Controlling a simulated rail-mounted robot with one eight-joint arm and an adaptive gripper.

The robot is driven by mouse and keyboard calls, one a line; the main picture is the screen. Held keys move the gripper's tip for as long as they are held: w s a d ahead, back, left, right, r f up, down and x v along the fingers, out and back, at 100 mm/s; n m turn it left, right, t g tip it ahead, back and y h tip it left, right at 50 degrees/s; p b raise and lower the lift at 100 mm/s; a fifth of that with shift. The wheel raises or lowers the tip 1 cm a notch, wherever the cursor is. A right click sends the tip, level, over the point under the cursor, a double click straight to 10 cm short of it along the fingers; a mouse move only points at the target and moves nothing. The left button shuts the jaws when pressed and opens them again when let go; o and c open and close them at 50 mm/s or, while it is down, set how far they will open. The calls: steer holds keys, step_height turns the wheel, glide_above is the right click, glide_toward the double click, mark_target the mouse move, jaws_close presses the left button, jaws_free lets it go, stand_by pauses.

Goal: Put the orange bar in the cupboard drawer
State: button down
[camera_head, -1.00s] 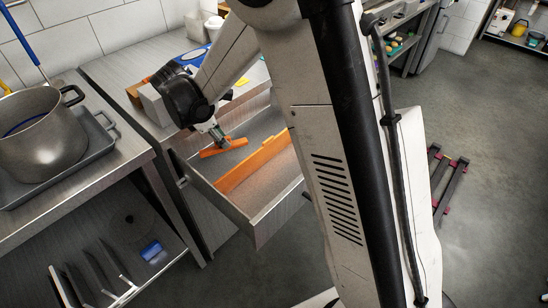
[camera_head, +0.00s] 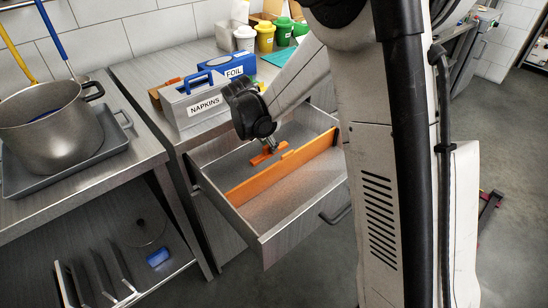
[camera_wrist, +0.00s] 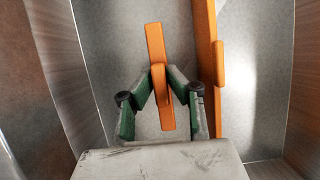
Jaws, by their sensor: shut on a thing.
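The orange bar (camera_wrist: 156,50) is between the fingertips of my gripper (camera_wrist: 161,78) in the wrist view. My gripper is shut on it. The head view shows the bar (camera_head: 262,157) inside the open cupboard drawer (camera_head: 235,222), in the compartment behind the orange divider. The drawer floor (camera_wrist: 115,30) lies below the bar; I cannot tell if they touch. In the head view my gripper (camera_head: 271,147) reaches down into the drawer, its fingers partly hidden.
An orange divider (camera_head: 257,180) with a small tab runs beside the bar, close to my right finger in the wrist view (camera_wrist: 206,90). A napkins box (camera_head: 197,104) and foil box (camera_head: 230,72) stand on the counter above. A pot (camera_head: 50,130) stands at left.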

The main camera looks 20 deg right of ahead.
steer(key=shift+w+d+f, duration=0.25)
steer(key=shift+d+f, duration=0.2)
steer(key=shift+d, duration=0.25)
steer(key=shift+f, duration=0.15)
steer(key=shift+f+b, duration=0.55)
steer(key=shift+f, duration=1.25)
steer(key=shift+f, duration=0.2)
steer(key=c, duration=1.7)
jaws_free()
steer(key=shift+r, duration=0.15)
